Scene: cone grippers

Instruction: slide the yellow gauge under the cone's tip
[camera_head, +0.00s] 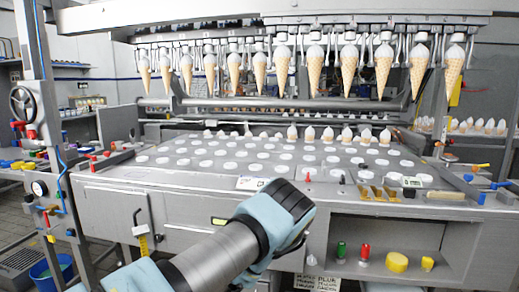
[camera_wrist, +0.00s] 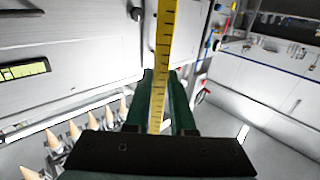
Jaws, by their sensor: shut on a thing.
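My gripper (camera_wrist: 165,85) has dark green fingers, shut on the yellow gauge (camera_wrist: 166,35), a flat strip with black tick marks. The gauge runs up past the top edge of the wrist view. In the head view a yellow marked strip (camera_head: 143,242) shows beside the left cabinet door's dark handle; I cannot tell for sure that it is the same gauge. My fingers are not clear there. A row of cones (camera_head: 259,70) hangs tip down from the overhead rail; several also show in the wrist view (camera_wrist: 75,132). Which cone is meant is not clear. No cone tip touches the gauge.
A steel worktop (camera_head: 250,180) with several white discs lies below the hanging cones, with filled cones standing at its back. A shelf at right holds small tools and a yellow roll (camera_head: 396,262). A post with a handwheel (camera_head: 24,104) stands at left.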

